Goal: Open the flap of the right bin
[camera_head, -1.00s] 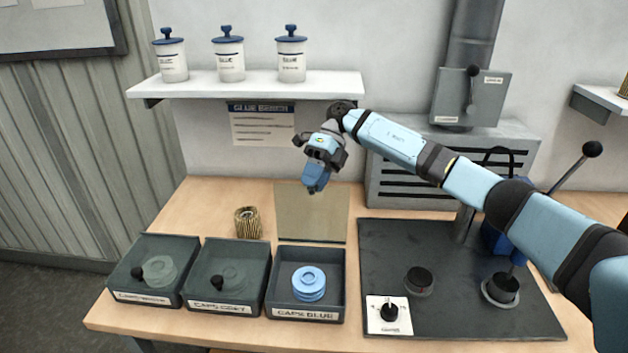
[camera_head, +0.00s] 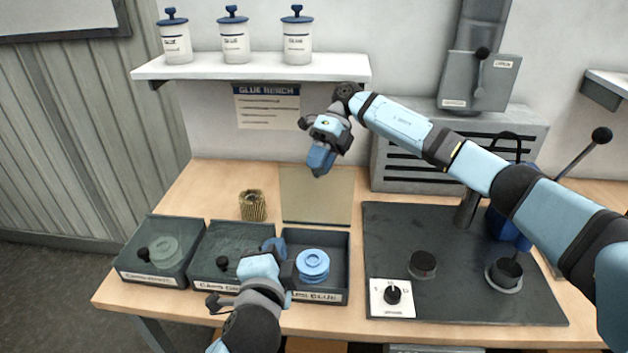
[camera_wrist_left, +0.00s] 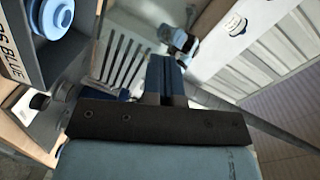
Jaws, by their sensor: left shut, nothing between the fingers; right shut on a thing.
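The right bin (camera_head: 289,240), labelled CAPS BLUE, has an uncovered top and holds stacked blue caps (camera_head: 313,262). Its flap (camera_head: 300,205) appears to be the see-through tan panel standing raised behind it. My right gripper (camera_head: 318,172) is at the flap's upper part, shut; the part between its fingers is hidden. My left gripper (camera_head: 274,245) is shut and empty, above the border of the middle and right bins. In the left wrist view its fingers (camera_wrist_left: 165,70) are together, with the bin's labelled wall (camera_wrist_left: 12,55) and blue caps (camera_wrist_left: 52,16) at upper left.
The left bin (camera_head: 190,272) and middle bin (camera_head: 212,230) have closed see-through flaps with black knobs. A ribbed filter cartridge (camera_head: 253,206) stands behind the middle bin.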

